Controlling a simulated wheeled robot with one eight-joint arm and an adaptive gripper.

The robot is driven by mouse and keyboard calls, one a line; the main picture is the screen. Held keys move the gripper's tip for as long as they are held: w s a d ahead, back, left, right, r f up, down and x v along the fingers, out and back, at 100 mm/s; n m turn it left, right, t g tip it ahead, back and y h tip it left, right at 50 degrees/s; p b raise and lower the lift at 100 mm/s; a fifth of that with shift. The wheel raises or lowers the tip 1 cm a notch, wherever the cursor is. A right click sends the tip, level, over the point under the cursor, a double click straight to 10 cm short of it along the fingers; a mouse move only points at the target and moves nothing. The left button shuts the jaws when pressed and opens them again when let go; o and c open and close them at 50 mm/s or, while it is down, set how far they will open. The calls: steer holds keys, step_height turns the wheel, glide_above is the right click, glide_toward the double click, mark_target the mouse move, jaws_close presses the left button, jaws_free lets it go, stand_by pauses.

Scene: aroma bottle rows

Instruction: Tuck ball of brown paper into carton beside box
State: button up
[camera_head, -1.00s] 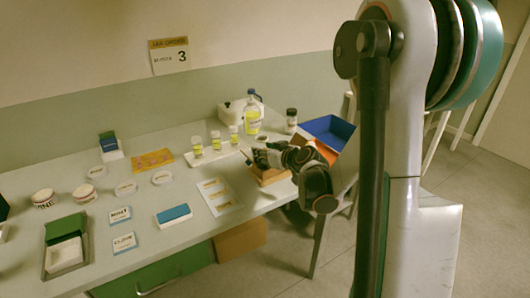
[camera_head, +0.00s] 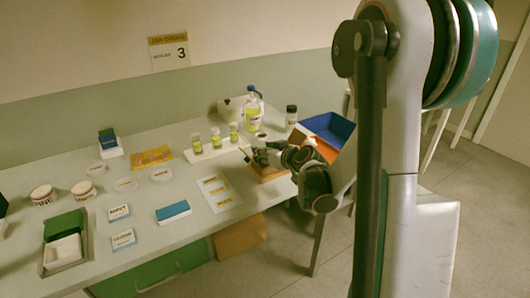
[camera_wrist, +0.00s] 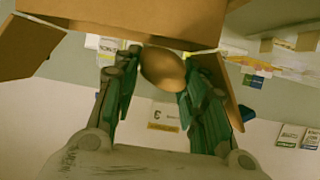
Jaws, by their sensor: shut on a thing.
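The ball of brown paper (camera_wrist: 162,68) is smooth-looking and brown. In the wrist view it sits between the two green fingers of my gripper (camera_wrist: 163,88), which is shut on it. The open cardboard carton (camera_wrist: 120,16) fills the top of the wrist view, with flaps spread to the left and right around the fingers. The ball overlaps the carton's near edge in that view; I cannot tell how deep it is. In the head view the carton (camera_head: 268,174) is at the table's front right edge, partly hidden by my gripper (camera_head: 256,158). The ball is hidden there.
A blue bin (camera_head: 330,127) and an orange bin (camera_head: 324,150) stand at the right end. Small yellow-labelled bottles on a white tray (camera_head: 214,151), a larger bottle (camera_head: 253,118) and a dark-capped jar (camera_head: 291,117) stand behind the carton. A white card (camera_head: 218,194) lies left of it.

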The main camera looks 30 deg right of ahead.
stand_by(0.7)
steer(key=o, duration=0.8)
steer(key=shift+r+p, duration=3.3)
steer(key=shift+r, duration=1.25)
steer(key=shift+f, duration=0.1)
